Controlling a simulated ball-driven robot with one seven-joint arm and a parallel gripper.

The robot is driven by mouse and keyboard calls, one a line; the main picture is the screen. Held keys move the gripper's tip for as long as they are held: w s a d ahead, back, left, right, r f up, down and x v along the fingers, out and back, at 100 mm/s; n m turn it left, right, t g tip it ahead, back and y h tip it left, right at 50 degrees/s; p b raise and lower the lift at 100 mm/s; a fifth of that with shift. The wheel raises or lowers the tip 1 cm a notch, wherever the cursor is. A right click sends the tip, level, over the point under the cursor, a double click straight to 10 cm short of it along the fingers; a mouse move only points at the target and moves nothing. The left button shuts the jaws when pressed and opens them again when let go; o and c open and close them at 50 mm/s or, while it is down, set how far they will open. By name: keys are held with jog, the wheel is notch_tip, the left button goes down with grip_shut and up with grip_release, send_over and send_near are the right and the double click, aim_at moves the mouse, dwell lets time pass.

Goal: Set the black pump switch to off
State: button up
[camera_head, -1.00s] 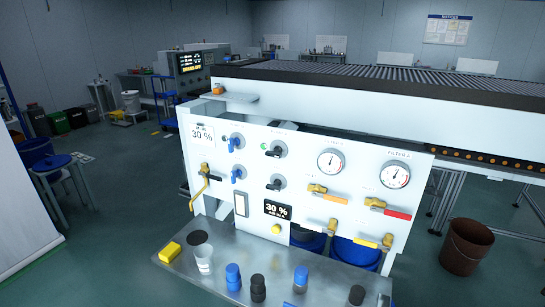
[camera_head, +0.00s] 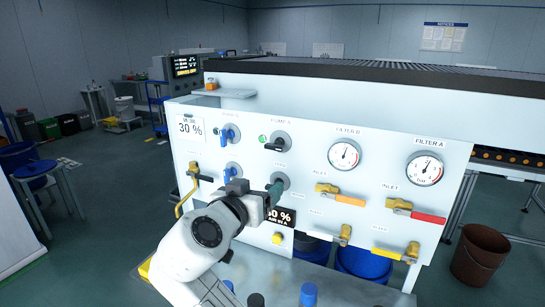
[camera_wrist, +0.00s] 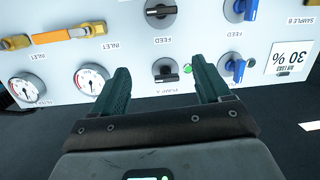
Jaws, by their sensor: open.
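The black pump switch (camera_head: 276,146), under the PUMP A label, sits on the white panel. Its handle lies roughly horizontal, and a green lamp (camera_head: 262,138) glows beside it. In the upside-down wrist view the black pump switch (camera_wrist: 166,74) appears between my finger outlines, beyond the tips. My gripper (camera_head: 273,192) has dark green fingers and is in front of the lower black feed switch (camera_head: 281,178), partly hiding it. In the wrist view my gripper (camera_wrist: 160,66) is open with nothing between its fingers. No contact with the pump switch shows.
A blue pump switch (camera_head: 226,135) and a blue feed switch (camera_head: 232,171) are to the left. Gauges (camera_head: 344,154) and yellow-bodied valves (camera_head: 328,189) protrude on the right. A brown bucket (camera_head: 480,254) stands at right.

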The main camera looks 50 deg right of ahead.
jog(key=m+h, duration=0.2)
send_near(273, 148)
jog(key=p+x, duration=0.2)
jog(key=x, duration=0.9)
jog(key=shift+a, duration=0.1)
jog(key=c, duration=1)
jog(key=shift+c, duration=0.2)
